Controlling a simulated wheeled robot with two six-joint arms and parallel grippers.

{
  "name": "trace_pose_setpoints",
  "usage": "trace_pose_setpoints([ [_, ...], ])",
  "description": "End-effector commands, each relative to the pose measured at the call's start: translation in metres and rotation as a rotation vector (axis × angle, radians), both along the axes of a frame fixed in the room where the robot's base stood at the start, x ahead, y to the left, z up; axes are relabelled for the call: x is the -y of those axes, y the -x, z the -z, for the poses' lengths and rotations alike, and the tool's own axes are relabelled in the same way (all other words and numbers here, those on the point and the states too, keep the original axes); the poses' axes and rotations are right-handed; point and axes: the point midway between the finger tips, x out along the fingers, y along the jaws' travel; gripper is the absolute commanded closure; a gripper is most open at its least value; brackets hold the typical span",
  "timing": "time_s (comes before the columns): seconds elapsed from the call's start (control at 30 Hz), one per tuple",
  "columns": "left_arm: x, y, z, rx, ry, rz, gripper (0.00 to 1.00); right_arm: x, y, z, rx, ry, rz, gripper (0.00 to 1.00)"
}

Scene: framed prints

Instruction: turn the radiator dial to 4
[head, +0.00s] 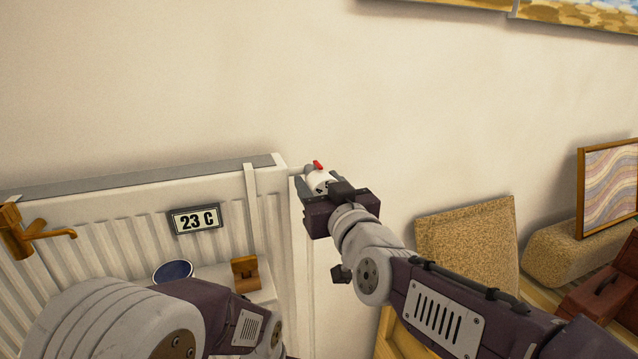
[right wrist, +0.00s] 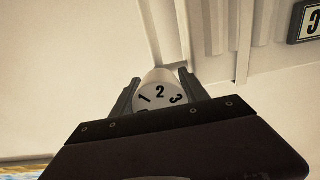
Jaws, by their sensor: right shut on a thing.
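The radiator dial (head: 319,181) is a white knob with a red pointer (head: 318,165) on top, at the right end of the white radiator (head: 150,205). In the right wrist view the dial (right wrist: 161,88) shows the numerals 1, 2 and 3, with 2 in the middle; a 4 is not visible there. My right gripper (head: 319,187) is shut on the dial, one finger on each side; it also shows in the right wrist view (right wrist: 160,95). My left arm reaches in at the lower left, but its gripper is not seen.
A "23 C" sign (head: 195,219) hangs on the radiator front, with a brass tap (head: 22,233) at far left. A blue dish (head: 173,271) and a small wooden item (head: 245,270) are below. A cork-like board (head: 466,245) and framed print (head: 608,185) stand right.

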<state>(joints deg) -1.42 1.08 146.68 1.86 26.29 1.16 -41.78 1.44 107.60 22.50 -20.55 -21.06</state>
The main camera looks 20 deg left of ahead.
Motion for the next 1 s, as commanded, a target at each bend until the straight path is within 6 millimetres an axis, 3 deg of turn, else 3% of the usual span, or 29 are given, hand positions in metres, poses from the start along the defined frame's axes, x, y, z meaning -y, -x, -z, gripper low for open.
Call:
trace_pose_setpoints([
  [0.37, 0.0, 0.0, 0.008, 0.0, 0.0, 0.0, 0.64, -0.001, 0.0, 0.002, -0.085, -0.124, -0.001, 0.88],
  [1.0, 0.0, 0.0, 0.03, 0.0, 0.0, 0.0, 0.64, -0.002, 0.001, 0.002, -0.404, -0.592, -0.003, 0.88],
])
